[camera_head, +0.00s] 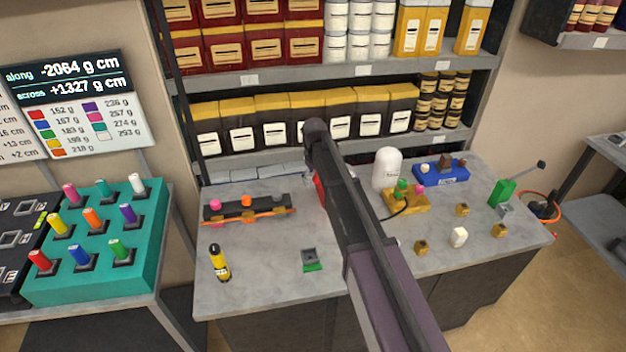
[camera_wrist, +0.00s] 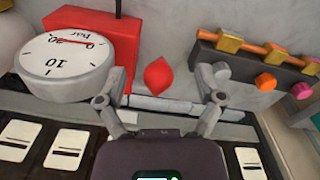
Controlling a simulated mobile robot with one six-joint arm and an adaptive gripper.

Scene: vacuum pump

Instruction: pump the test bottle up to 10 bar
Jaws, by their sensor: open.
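In the wrist view a red pump box (camera_wrist: 124,45) carries a white round gauge (camera_wrist: 65,72) marked in bar, with a red needle; I cannot read its value surely. A red pointed knob (camera_wrist: 159,76) shows between the fingertips of my open gripper (camera_wrist: 161,80), with a gap on each side. I cannot tell how deep it sits between them. In the head view my arm hides most of the red box (camera_head: 319,188) and my gripper. The white test bottle (camera_head: 387,170) stands upright on the counter, right of my arm, behind a yellow block (camera_head: 410,205) with green and pink parts.
An orange rail with colored knobs (camera_head: 247,215) lies left of my arm and shows close by in the wrist view (camera_wrist: 262,50).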

